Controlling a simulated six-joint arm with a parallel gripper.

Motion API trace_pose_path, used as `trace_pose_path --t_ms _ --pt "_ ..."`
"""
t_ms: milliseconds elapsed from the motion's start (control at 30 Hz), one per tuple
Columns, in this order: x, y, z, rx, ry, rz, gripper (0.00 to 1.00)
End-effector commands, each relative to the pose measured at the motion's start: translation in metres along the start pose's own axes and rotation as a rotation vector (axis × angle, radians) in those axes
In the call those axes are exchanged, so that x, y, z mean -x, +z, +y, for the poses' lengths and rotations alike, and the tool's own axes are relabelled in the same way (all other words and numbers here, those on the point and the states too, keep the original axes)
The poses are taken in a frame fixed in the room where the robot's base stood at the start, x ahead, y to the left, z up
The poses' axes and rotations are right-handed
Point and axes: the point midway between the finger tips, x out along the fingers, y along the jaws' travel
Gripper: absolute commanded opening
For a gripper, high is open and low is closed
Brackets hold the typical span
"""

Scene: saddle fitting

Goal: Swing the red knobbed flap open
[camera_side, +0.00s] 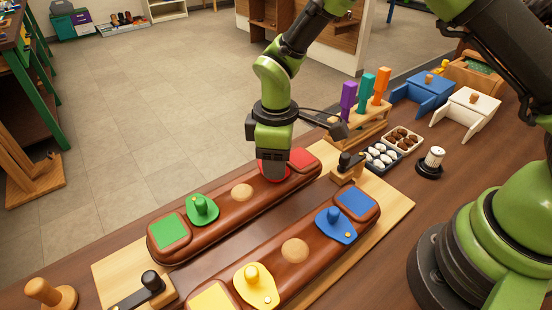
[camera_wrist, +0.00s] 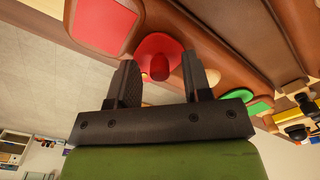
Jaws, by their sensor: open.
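The red flap (camera_wrist: 170,50) with its upright red knob (camera_wrist: 160,68) lies on the far brown padded bar, beside a red square pad (camera_wrist: 105,22). In the side view the red flap (camera_side: 268,172) is mostly hidden behind my gripper (camera_side: 272,170), and the red pad (camera_side: 304,158) shows to its right. In the wrist view my gripper (camera_wrist: 161,85) is open, with its two fingers on either side of the red knob. Whether the fingers touch the knob cannot be told.
A green flap (camera_side: 203,209), a yellow flap (camera_side: 256,287) and a blue flap (camera_side: 336,224) sit on the brown bars. A dark clamp (camera_side: 349,163) stands close right of the red pad. A rack with coloured handles (camera_side: 366,86) stands behind it.

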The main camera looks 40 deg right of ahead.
Motion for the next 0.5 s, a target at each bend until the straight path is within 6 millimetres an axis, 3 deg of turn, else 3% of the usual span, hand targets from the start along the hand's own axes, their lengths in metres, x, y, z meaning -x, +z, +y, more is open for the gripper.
trace_pose_path --t_ms 333,367,500 --pt "-0.0063 -0.0001 0.0000 -0.002 0.000 0.001 0.45" --pt "-0.0063 -0.0001 0.0000 -0.001 0.000 0.001 0.43" --pt "-0.0062 -0.0001 0.0000 -0.001 0.000 0.001 0.11"
